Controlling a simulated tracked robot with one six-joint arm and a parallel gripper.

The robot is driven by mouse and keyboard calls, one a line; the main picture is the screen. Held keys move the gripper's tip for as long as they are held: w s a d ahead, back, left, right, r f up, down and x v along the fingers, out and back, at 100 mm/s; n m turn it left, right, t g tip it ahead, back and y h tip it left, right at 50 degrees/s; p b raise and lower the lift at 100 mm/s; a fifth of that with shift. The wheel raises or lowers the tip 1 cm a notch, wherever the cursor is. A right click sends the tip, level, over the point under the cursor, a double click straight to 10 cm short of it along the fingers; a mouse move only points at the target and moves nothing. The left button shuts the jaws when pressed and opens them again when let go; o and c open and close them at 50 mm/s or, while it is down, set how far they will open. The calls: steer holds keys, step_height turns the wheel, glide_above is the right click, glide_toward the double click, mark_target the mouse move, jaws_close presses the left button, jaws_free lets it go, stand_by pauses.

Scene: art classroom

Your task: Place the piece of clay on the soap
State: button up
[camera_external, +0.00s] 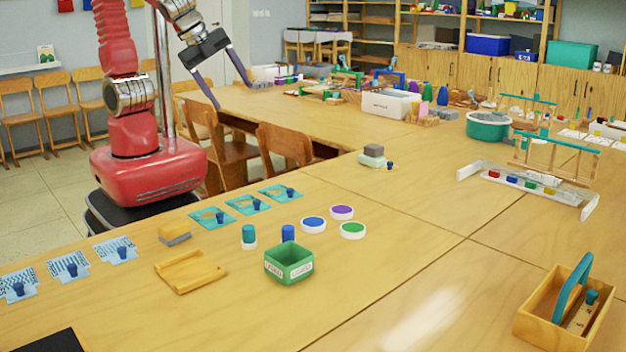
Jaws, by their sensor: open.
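A small grey block (374,149), which looks like the piece of clay, sits on top of a pale, rounded block (371,161) that looks like the soap. The pair is on the table right of the picture's middle, near a seam between tabletops. They are small in this view, so exact contact is hard to judge. My gripper (233,95) is at the upper left, with its two long fingers spread wide and nothing between them. It is raised, well apart from the grey block.
A green box (289,263), round paint lids (313,224) and a wooden tray (190,270) are on the near table. Chairs (287,147) line the table edge.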

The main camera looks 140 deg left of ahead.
steer(key=s+d+r+n+t+h, duration=0.1)
steer(key=s+d+h, duration=0.1)
steer(key=d, duration=0.6)
steer(key=s+d+r+n+t+h, duration=0.2)
steer(key=s+d+h, duration=0.1)
steer(key=d, duration=0.4)
steer(key=shift+s+d, duration=0.15)
steer(key=shift+d, duration=0.25)
